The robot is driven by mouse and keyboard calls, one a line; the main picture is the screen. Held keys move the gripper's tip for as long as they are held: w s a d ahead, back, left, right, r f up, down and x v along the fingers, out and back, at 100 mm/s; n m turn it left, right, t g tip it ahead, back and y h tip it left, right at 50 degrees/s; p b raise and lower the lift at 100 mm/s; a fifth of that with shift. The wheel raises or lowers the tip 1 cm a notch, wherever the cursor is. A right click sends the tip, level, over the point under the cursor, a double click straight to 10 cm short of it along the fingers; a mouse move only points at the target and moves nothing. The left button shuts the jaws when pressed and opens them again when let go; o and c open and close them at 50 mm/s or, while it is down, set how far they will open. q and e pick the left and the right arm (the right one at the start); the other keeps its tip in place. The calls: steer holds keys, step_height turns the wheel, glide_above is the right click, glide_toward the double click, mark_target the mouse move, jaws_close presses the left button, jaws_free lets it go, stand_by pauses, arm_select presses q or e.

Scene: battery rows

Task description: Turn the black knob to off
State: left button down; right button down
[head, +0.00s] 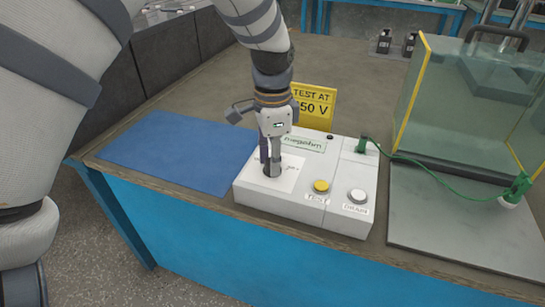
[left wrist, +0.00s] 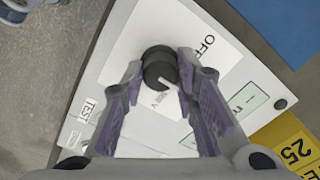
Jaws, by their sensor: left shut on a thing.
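The black knob (left wrist: 158,68) sits on the white face of the megohm tester (head: 340,216). In the left wrist view its white pointer line is on the lower right side, away from the OFF label (left wrist: 204,45) and near a small, unclear printed voltage mark. My left gripper (head: 271,166) points down over the tester's left part, with its fingers shut on the knob, one on each side. In the head view the fingers mostly hide the knob. My right gripper is not in view.
A yellow TEST button (head: 321,186) and a white button (head: 357,195) stand right of the knob. A yellow sign (head: 318,108) stands behind.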

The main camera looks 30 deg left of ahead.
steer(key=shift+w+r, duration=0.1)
arm_select(q)
steer(key=shift+r+n+p, duration=0.2)
steer(key=shift+n+p, duration=0.25)
steer(key=shift+n, duration=0.45)
steer(key=n+p, duration=0.1)
steer(key=n, duration=0.1)
steer(key=shift+n, duration=0.4)
steer(key=n, duration=0.3)
steer(key=shift+f+p, duration=0.15)
steer(key=shift+p, duration=0.15)
steer(key=shift+f+n, duration=0.1)
steer(key=shift+n, duration=2)
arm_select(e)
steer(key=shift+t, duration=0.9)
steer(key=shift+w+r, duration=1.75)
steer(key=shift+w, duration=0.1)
arm_select(q)
steer(key=c, duration=1.2)
jaws_free()
steer(key=shift+c, duration=0.2)
